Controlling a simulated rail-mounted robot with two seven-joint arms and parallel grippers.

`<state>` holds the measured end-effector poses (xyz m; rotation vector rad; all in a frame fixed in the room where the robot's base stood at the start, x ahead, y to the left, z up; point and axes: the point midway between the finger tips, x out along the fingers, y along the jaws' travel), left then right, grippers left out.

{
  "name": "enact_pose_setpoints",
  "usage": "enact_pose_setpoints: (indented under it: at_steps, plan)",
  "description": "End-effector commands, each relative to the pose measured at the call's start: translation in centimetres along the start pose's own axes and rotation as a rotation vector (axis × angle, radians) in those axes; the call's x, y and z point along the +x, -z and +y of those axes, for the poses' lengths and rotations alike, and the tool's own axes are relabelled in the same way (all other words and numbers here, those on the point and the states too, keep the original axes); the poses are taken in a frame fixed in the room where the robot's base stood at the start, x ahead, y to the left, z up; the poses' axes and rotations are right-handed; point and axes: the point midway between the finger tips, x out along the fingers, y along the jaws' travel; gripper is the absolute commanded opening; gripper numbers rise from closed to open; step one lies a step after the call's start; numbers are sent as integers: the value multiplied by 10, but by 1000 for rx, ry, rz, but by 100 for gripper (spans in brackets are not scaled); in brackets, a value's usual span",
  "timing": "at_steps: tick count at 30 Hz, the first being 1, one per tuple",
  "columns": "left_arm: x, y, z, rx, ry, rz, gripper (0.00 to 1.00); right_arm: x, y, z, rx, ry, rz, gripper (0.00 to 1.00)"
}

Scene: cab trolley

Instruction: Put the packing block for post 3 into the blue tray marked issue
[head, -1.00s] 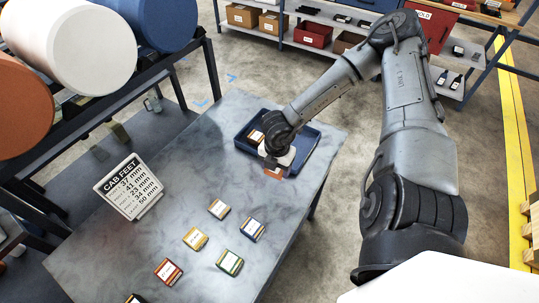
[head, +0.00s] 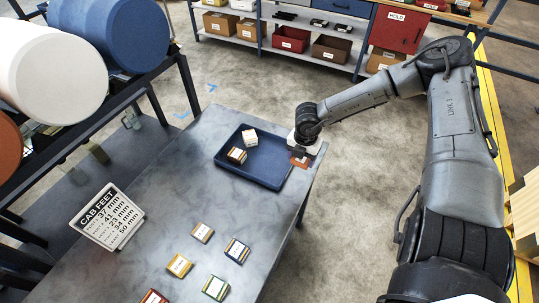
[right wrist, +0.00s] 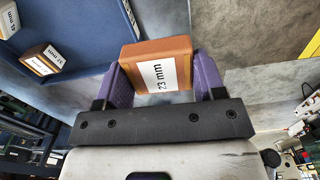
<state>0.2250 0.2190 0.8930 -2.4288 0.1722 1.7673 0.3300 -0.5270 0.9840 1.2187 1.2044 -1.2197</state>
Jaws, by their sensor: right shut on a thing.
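My right gripper (right wrist: 155,84) is shut on an orange-brown block (right wrist: 158,65) labelled 23 mm. In the head view the right gripper (head: 303,156) and the held block (head: 300,162) are just right of the blue tray (head: 277,186), by the table's right edge. Two blocks are in the tray, a pale one (head: 250,138) and a dark brown one (head: 236,155); the right wrist view shows their labels as 41 mm and 37 mm. The CAB FEET sign (head: 107,215) lists sizes, with 23 mm on its third line. No issue marking is readable on the tray. My left gripper is out of view.
Several other blocks lie on the near table, including tan (head: 202,232), yellow (head: 179,265), blue (head: 237,250) and green (head: 215,287) ones. A rack with large rolls (head: 115,35) stands left. Shelves with bins (head: 290,40) stand behind. Open floor lies right of the table.

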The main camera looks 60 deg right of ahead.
Motion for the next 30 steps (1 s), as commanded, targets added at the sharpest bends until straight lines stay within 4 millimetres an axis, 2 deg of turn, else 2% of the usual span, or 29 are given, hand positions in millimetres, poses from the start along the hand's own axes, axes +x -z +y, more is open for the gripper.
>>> enact_pose_setpoints:
  at_steps: [5, 10, 17, 30]
  plan:
    - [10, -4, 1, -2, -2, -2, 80, 10, 3, 8, -44, -5, 4, 39]
    - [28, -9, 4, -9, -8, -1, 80, 21, 6, 26, -44, -8, 8, 39]
    - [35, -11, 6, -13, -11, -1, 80, 32, 12, 52, -44, -8, 7, 39]
    - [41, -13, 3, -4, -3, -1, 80, 66, 21, 107, -45, -2, 2, 39]
